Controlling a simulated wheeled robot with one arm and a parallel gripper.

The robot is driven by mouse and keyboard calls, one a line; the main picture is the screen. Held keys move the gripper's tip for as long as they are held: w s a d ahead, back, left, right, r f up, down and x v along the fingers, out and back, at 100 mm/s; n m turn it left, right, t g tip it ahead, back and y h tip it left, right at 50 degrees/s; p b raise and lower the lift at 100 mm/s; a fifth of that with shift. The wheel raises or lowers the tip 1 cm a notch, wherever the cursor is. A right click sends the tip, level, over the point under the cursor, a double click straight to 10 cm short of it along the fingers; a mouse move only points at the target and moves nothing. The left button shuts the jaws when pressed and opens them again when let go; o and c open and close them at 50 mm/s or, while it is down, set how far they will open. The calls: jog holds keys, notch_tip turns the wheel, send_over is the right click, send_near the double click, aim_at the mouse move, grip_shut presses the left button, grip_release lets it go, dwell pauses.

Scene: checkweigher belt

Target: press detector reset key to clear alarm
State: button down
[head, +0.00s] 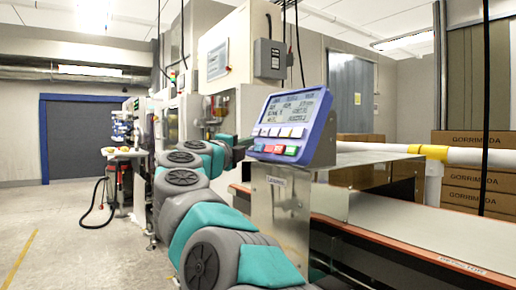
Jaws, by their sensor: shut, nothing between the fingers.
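The detector's control panel (293,122) is a blue-framed box, tilted back, on top of a steel cabinet (281,205). Its screen (294,107) is lit with lines of text too small to read. Below are a row of pale keys (285,132) and a lower row of coloured keys, including a red key (279,149) and a green key (291,150). I cannot read which one is reset. My gripper (243,141) is small and dark at the end of my grey and teal arm, close to the panel's left edge. It is shut and empty; its fingertips are hard to make out, and contact cannot be told.
A conveyor belt (400,222) with an orange-red edge runs to the right of the cabinet. A white and yellow roll-like bar (465,157) lies above it. Cartons (468,180) are stacked at the right. Other machines stand behind my arm; the floor at left (60,225) is clear.

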jog(key=shift+d, duration=0.1)
dwell(0.3)
jog(key=shift+w+d+f, duration=0.15)
jog(key=shift+d, duration=0.1)
jog(key=shift+w+d+f, duration=0.25)
jog(key=shift+d, duration=0.05)
dwell(0.9)
dwell(0.3)
jog(key=shift+s+a+r+p, duration=0.4)
jog(key=shift+a+p, duration=0.15)
jog(key=shift+a, duration=0.1)
jog(key=shift+s+a+r+p, duration=0.4)
jog(key=shift+a+p, duration=0.1)
jog(key=shift+a, duration=0.1)
jog(key=shift+s+a+r+p, duration=0.35)
jog(key=shift+s+a+p, duration=0.1)
jog(key=shift+a, duration=0.2)
jog(key=shift+s+a+r+p, duration=0.4)
jog(key=shift+a+p, duration=0.1)
jog(key=shift+a, duration=0.1)
